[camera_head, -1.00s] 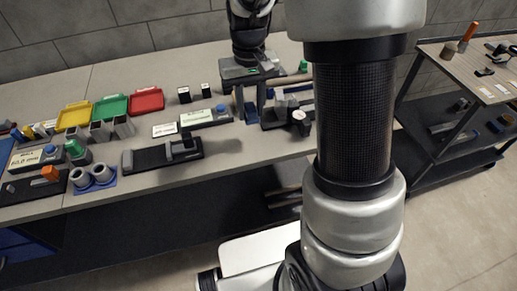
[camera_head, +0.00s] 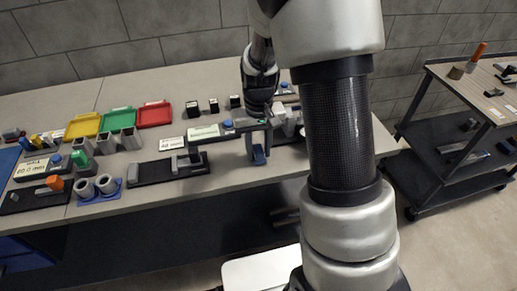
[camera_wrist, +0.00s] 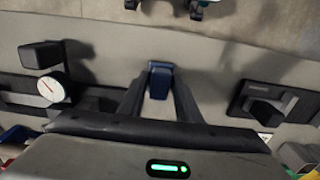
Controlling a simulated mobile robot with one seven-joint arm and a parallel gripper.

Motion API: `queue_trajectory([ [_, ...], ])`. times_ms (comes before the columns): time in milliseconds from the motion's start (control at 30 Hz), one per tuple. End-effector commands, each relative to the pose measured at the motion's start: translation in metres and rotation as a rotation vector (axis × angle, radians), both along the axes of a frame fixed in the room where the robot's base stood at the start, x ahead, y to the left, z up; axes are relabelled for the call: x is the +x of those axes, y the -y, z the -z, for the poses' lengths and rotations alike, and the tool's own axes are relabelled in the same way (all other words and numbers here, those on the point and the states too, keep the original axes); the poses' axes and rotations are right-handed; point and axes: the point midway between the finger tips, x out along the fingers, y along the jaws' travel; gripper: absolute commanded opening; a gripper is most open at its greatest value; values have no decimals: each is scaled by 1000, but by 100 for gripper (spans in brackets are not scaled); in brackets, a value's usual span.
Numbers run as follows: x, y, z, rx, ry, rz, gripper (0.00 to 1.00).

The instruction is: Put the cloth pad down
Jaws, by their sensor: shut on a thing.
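My gripper (camera_head: 258,156) is over the front part of the grey workbench, right of a black fixture with a grey block (camera_head: 178,165). It is shut on a small dark blue piece, which I take to be the cloth pad (camera_head: 259,154). In the wrist view the blue pad (camera_wrist: 160,78) sits between the tips of my two dark fingers (camera_wrist: 160,92). The bench top (camera_wrist: 215,75) shows around it. I cannot tell whether the pad touches the bench. Much of the pad is hidden by the fingers.
In the wrist view a dial gauge (camera_wrist: 51,88) on a black stand is left of my fingers, and a black fixture (camera_wrist: 263,104) is to the right. Coloured trays (camera_head: 118,119) stand farther left. Bare bench (camera_head: 226,176) lies left of my gripper.

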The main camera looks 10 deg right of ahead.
Motion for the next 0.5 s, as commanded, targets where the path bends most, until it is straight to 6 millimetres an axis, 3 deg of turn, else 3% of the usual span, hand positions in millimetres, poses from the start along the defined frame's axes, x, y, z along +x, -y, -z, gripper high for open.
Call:
queue_trajectory([
  [67,0,0,4,0,0,0,13],
  [100,0,0,4,0,0,0,32],
  [200,0,0,3,0,0,0,49],
  [500,0,0,1,0,0,0,49],
])
